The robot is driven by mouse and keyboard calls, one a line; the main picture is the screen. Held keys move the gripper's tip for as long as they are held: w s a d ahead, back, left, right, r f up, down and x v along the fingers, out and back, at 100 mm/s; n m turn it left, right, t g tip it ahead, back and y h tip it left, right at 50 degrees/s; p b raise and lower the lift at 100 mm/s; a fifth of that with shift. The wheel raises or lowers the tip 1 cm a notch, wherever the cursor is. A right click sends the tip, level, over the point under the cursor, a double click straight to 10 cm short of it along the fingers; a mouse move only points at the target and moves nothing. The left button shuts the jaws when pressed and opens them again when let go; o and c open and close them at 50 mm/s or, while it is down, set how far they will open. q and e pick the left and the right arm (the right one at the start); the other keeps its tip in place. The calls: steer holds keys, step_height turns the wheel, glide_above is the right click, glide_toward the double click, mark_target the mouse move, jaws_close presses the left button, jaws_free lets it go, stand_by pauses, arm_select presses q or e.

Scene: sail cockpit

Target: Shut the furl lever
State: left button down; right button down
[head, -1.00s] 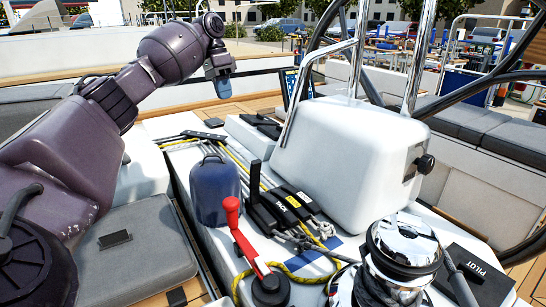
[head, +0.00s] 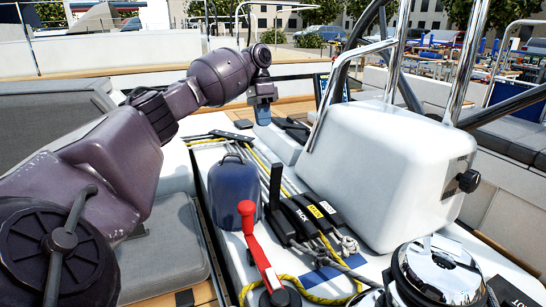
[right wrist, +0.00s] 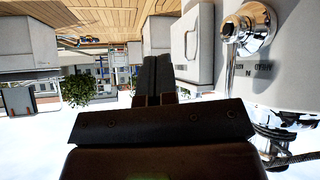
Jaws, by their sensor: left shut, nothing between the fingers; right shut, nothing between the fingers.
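A bank of rope clutches (head: 305,212) sits on the white deck in the middle of the head view. One black lever (head: 275,185) stands upright at its left end; the other levers lie flat. I cannot tell from its label whether the upright one is the furl lever. My left gripper (head: 263,117) is shut and empty, pointing down, beyond the clutch bank and apart from it. My right gripper (right wrist: 160,75) shows only in the right wrist view; its dark fingers are together with nothing between them, away from the clutches.
A blue container (head: 232,190) stands just left of the clutches. A red-handled lever (head: 255,245) rises in front. A chrome winch (head: 437,275) is at front right. A white pedestal (head: 390,165) with steel rails stands to the right. Ropes run across the deck.

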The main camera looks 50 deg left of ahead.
arm_select(q)
steer(key=s+d+f, duration=0.1)
steer(key=d+f, duration=0.5)
steer(key=f, duration=0.2)
steer(key=shift+s+d+f+b, duration=0.15)
steer(key=shift+s+f+b, duration=0.2)
steer(key=shift+s+b, duration=0.05)
arm_select(e)
steer(key=shift+w+a, duration=0.15)
steer(key=shift+w, duration=0.2)
steer(key=shift+s, duration=0.1)
